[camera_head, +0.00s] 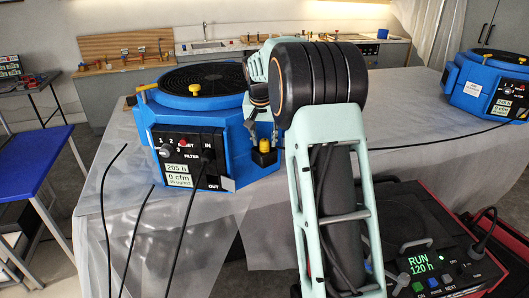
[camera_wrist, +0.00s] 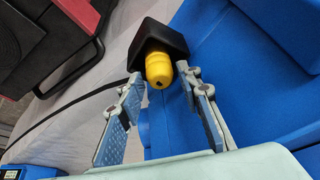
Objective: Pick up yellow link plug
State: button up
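The yellow link plug (camera_wrist: 159,70) sits in a black housing (camera_wrist: 158,42) on the side of a blue machine (camera_wrist: 215,60). In the head view the yellow plug (camera_head: 264,146) shows on the machine's right side, just left of my arm. My gripper (camera_wrist: 160,76) is open, with its two grey-blue fingers apart. In the wrist view the fingertips lie on either side of the plug with gaps visible. I cannot tell how far the tips are from it in depth. In the head view my arm hides much of the gripper.
The blue machine stands on a plastic-covered table (camera_head: 400,112). Black cables (camera_head: 180,235) hang at its front. Another blue machine (camera_head: 490,85) stands at the far right. A red and black unit (camera_head: 440,250) with a lit display is at the lower right.

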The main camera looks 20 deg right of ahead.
jog(key=shift+x, duration=0.85)
jog(key=shift+c, duration=0.3)
grip_shut()
jog(key=shift+r, duration=0.1)
jog(key=shift+w+r, duration=0.1)
jog(key=shift+r, duration=0.55)
jog(key=s+a+r+b, duration=0.2)
jog(key=s+r+b, duration=0.2)
jog(key=s+r, duration=0.7)
jog(key=s, duration=0.3)
jog(key=shift+r, duration=0.3)
